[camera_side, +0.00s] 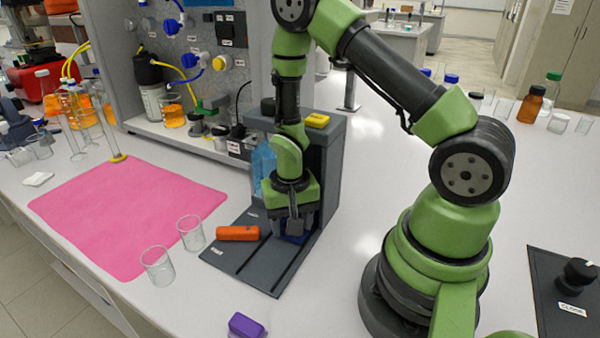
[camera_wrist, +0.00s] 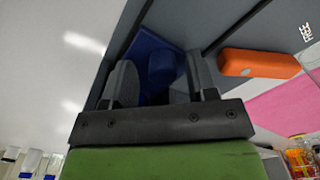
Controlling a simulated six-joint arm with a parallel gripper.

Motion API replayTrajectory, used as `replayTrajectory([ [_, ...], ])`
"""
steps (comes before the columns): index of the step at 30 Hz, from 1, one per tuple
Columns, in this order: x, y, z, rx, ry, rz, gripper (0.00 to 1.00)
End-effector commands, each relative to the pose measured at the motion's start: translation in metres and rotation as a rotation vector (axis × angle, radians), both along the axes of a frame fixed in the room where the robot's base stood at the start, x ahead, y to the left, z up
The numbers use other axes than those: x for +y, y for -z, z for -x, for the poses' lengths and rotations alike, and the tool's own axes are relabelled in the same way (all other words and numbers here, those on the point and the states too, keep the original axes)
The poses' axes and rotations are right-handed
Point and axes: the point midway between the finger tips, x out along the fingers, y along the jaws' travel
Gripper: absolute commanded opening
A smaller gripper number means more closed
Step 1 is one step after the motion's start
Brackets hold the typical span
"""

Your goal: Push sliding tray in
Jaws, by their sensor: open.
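My gripper (camera_side: 293,222) points down in front of the grey stand (camera_side: 332,165), low over the dark grey base plate (camera_side: 262,272). In the wrist view my gripper (camera_wrist: 163,76) is open, its two black fingers apart. A dark blue part (camera_wrist: 150,48), apparently the sliding tray, has an upright round blue piece (camera_wrist: 163,68) that shows between the fingers. I cannot tell whether the fingers touch it. In the side view only a little blue (camera_side: 296,238) shows behind and below my fingers. How far the tray is in is hidden.
An orange block (camera_side: 238,233) lies on the base plate left of my gripper. Two empty beakers (camera_side: 190,234) stand by the pink mat (camera_side: 125,210). A blue bottle (camera_side: 263,168) stands at the stand's left. A purple block (camera_side: 245,325) lies in front; the white bench around it is clear.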

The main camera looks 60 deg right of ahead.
Motion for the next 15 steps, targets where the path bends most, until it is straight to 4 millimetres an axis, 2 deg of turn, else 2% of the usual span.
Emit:
replayTrajectory([
  [5,0.010,0.000,0.000,0.000,-0.006,0.000,0.53],
  [10,0.037,-0.002,0.000,-0.001,-0.008,0.000,0.53],
  [15,0.034,-0.041,-0.002,-0.009,0.000,0.001,0.53],
])
